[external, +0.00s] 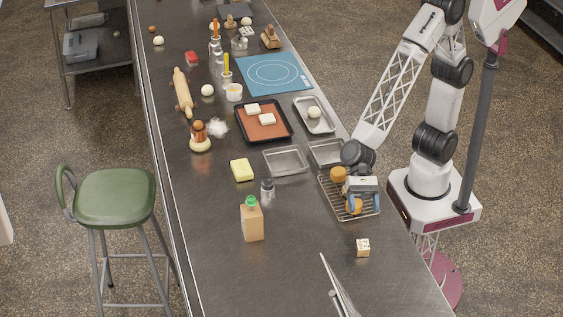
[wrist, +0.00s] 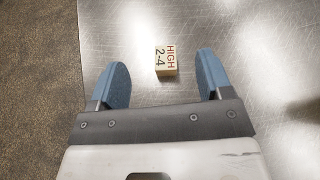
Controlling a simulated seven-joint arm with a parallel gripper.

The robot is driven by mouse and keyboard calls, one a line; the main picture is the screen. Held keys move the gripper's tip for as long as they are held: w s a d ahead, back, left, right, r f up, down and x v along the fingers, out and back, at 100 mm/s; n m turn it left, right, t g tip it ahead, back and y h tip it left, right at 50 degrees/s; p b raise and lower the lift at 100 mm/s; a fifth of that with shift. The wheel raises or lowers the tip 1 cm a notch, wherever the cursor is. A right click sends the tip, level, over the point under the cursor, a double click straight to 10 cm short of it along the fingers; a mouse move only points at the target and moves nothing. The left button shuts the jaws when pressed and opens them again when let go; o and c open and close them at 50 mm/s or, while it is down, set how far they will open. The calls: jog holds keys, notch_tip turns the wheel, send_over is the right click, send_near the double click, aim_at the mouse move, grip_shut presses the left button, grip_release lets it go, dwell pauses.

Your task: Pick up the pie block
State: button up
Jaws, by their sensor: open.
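A small cream block (external: 363,247) sits on the steel counter near its right edge, in front of the wire rack. I take it to be the pie block. In the wrist view the block (wrist: 166,61) shows red and dark lettering reading "HIGH 2-4"; no pie picture is visible on it. My gripper (external: 364,203) is open and empty, with blue fingers, above the front of the rack. In the wrist view the block appears between the fingertips of my gripper (wrist: 164,62), but it lies lower, on the counter, apart from them.
A wire rack (external: 327,196) with golden-brown baked pieces lies under my gripper. A carton (external: 252,220) with a green cap and a small shaker (external: 267,189) stand to the left. Metal tongs (external: 338,285) lie in front. The counter around the block is clear.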

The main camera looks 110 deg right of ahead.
jog(key=shift+w+a+f+m, duration=0.25)
jog(key=shift+a+m, duration=0.1)
jog(key=shift+a, duration=0.15)
jog(key=shift+w+a+f+m, duration=0.1)
jog(key=shift+a+f+m, duration=0.2)
jog(key=shift+a, duration=0.2)
send_near(363, 244)
jog(key=shift+x, duration=2.05)
jog(key=shift+s+f, duration=0.15)
jog(key=shift+x, duration=2.45)
